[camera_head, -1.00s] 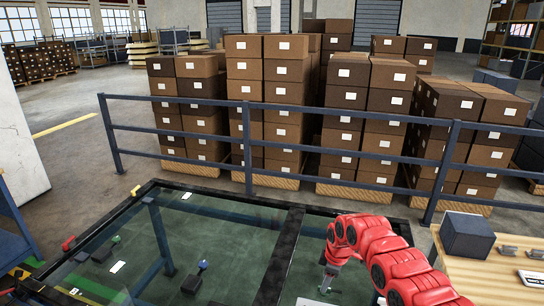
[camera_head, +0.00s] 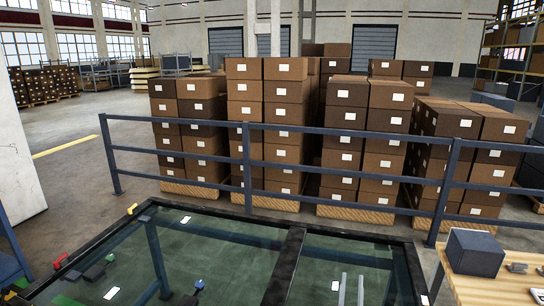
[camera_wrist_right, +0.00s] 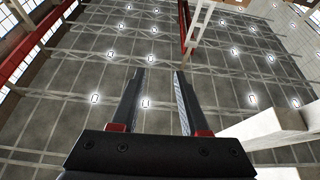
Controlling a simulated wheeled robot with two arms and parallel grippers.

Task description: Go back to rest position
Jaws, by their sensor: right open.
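My right gripper (camera_head: 350,285) shows only as two grey fingertips at the bottom edge of the head view, in front of the glass-topped table (camera_head: 299,238). The fingers point up with a gap between them. In the right wrist view the gripper (camera_wrist_right: 156,100) has its two fingers apart with nothing between them, and the camera faces the ceiling with its lights. My left gripper is not in view.
A blue-grey railing (camera_head: 247,160) runs behind the glass table, with stacked cartons (camera_head: 285,90) beyond it. A wooden table (camera_head: 495,287) with a dark box (camera_head: 474,252) stands at the right. Small dark, red and blue pieces show at the glass table's left.

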